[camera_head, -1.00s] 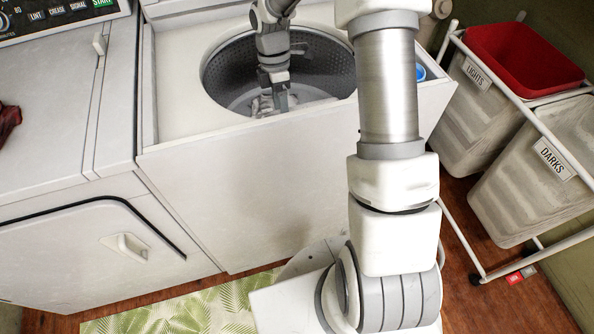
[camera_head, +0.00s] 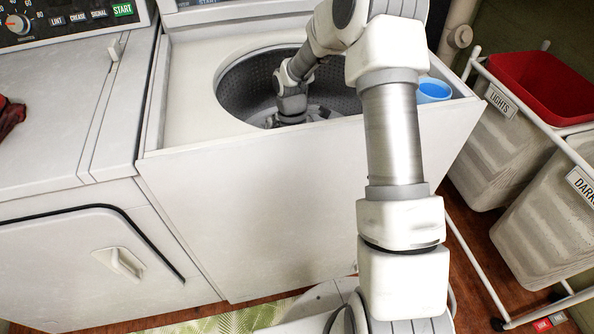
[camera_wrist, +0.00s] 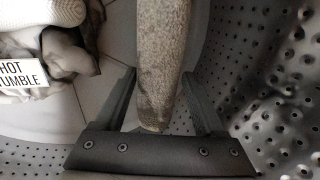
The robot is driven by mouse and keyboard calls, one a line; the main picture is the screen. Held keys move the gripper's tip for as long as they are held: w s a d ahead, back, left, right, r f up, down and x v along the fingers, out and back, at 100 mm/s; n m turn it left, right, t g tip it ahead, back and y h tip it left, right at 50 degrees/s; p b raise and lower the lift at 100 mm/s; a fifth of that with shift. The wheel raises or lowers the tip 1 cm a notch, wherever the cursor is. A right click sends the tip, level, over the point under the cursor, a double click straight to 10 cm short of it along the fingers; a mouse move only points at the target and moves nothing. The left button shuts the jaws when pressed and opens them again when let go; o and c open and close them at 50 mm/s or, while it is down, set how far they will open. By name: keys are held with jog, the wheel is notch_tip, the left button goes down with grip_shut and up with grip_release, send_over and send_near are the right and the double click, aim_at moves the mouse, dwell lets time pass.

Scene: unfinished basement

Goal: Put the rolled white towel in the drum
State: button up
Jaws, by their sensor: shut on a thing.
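The drum (camera_head: 245,90) is the round, perforated metal tub of the open white washer (camera_head: 250,200). My arm reaches down into it, and in the head view the washer's front rim hides my fingertips. In the wrist view my gripper (camera_wrist: 158,75) is inside the drum, with the perforated wall (camera_wrist: 285,60) close on the right. The rolled white towel (camera_wrist: 163,45), greyish in the shade and fuzzy, stands lengthwise between the two fingers. My gripper is shut on it. Its far end runs out of the picture at the top.
In the wrist view, grey cloth (camera_wrist: 70,65) with a "HOT TUMBLE" label (camera_wrist: 20,75) and a white ribbed piece (camera_wrist: 50,12) lie at left. A blue cup (camera_head: 433,90) stands at the washer's right corner. Hampers (camera_head: 490,135) stand right; a dryer (camera_head: 60,110) stands left.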

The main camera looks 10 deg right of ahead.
jog(key=shift+f, duration=0.75)
jog(key=shift+f, duration=0.15)
jog(key=shift+f, duration=0.35)
jog(key=shift+f+b, duration=0.15)
jog(key=shift+b, duration=0.15)
jog(key=o, duration=1.6)
jog(key=p+v, duration=0.2)
jog(key=v, duration=0.4)
jog(key=p+v, duration=0.1)
jog(key=v, duration=0.6)
jog(key=shift+s+r+p, duration=0.2)
jog(key=shift+p, duration=0.15)
